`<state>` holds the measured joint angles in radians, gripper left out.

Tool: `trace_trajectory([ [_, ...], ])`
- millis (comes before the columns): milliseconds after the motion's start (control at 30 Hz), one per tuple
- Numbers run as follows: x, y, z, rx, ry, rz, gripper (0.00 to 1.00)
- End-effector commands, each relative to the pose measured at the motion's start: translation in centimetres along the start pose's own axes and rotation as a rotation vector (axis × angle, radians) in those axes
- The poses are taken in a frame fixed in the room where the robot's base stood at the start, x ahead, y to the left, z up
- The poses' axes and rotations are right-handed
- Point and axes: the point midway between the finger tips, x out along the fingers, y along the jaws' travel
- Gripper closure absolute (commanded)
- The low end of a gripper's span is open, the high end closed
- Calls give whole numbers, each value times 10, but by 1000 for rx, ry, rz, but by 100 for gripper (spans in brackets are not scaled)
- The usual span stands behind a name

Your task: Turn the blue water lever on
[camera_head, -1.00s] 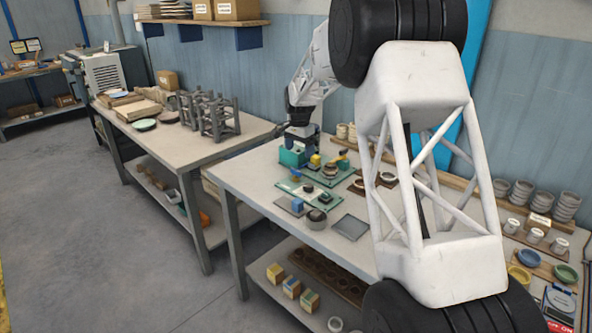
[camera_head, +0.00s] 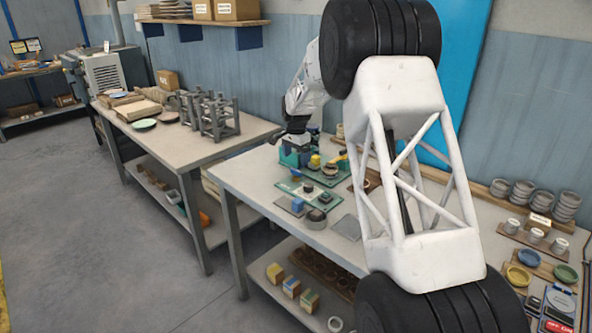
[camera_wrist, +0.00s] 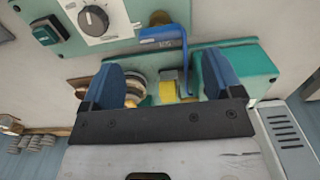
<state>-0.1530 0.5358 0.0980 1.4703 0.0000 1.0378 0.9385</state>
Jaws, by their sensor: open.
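The blue lever (camera_wrist: 165,38) is a flat bar with a bent end. In the wrist view it lies just beyond my fingers, above a teal fixture (camera_wrist: 240,70). My gripper (camera_wrist: 163,75) is open, its two dark blue fingers apart. Between and behind the fingers show a round brass-coloured fitting (camera_wrist: 135,88) and a yellow part (camera_wrist: 168,88). The lever appears apart from both fingers. In the head view my gripper (camera_head: 296,140) is low over the teal fixture at the back of the near bench; its fingertips are too small to judge there.
A teal panel with a dial (camera_wrist: 93,20) and a green button (camera_wrist: 47,33) is at upper left in the wrist view. A grey vented box (camera_wrist: 285,135) is at right. Green-edged plates (camera_head: 305,190) lie on the bench in front of the fixture. Cups and bowls (camera_head: 540,235) stand at right.

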Motion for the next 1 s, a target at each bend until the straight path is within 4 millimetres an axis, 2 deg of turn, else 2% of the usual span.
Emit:
trace_trajectory([
  [300,39,0,0,0,-1,1,15],
  [500,55,0,0,0,0,0,15],
  [933,61,0,0,0,0,0,15],
  [1000,61,0,0,0,0,0,26],
])
